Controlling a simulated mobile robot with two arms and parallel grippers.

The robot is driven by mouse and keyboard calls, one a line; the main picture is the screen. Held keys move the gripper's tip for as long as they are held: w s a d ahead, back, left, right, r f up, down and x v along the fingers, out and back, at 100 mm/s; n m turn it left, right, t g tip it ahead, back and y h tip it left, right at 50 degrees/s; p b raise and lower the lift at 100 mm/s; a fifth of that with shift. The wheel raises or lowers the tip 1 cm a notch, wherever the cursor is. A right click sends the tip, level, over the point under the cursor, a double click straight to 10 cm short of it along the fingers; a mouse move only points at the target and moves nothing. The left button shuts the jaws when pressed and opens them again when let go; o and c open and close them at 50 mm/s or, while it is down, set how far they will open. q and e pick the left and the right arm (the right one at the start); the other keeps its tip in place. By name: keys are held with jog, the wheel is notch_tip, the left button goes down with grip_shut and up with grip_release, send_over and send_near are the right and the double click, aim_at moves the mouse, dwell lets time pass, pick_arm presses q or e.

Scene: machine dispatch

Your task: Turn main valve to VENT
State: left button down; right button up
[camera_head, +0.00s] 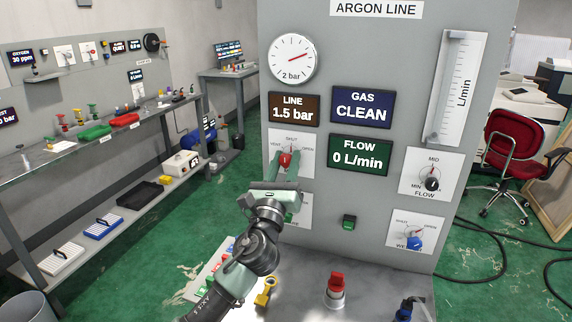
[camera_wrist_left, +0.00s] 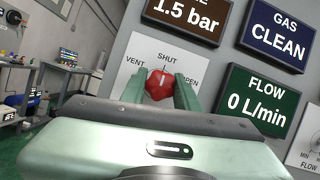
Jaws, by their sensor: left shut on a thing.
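The main valve's red knob (camera_head: 285,160) sits on a white plate on the grey ARGON LINE panel. Its plate reads VENT at left, SHUT at top and OPEN at right. In the left wrist view, the white mark on the red knob (camera_wrist_left: 159,82) points up, toward SHUT. My left gripper (camera_head: 287,168) is shut on the knob, with one green finger on each side. The left wrist view shows the left gripper (camera_wrist_left: 159,92) around the knob from below. My right gripper is not in view.
A gauge (camera_head: 293,58) reads about 2 bar; displays show LINE 1.5 bar, GAS CLEAN and FLOW 0 L/min (camera_head: 360,155). A FLOW knob (camera_head: 432,184) and a blue knob (camera_head: 414,243) are at right. A red-topped part (camera_head: 336,285) stands on the ledge below.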

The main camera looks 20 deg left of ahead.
pick_arm(q)
jog(key=n+y, duration=0.2)
jog(key=n, duration=0.2)
jog(key=shift+d+g, duration=0.1)
jog(key=shift+g, duration=0.2)
jog(key=n+g+y, duration=0.1)
jog(key=n+y, duration=0.1)
jog(key=n, duration=0.2)
jog(key=n+y+p, duration=0.1)
jog(key=n, duration=0.2)
jog(key=shift+r+g, duration=0.1)
jog(key=shift+g, duration=0.3)
jog(key=shift+n+g+y+p, duration=0.3)
jog(key=shift+n+g+p, duration=0.45)
jog(key=shift+n, duration=1.45)
jog(key=c, duration=1.1)
grip_release()
jog(key=shift+o, duration=0.2)
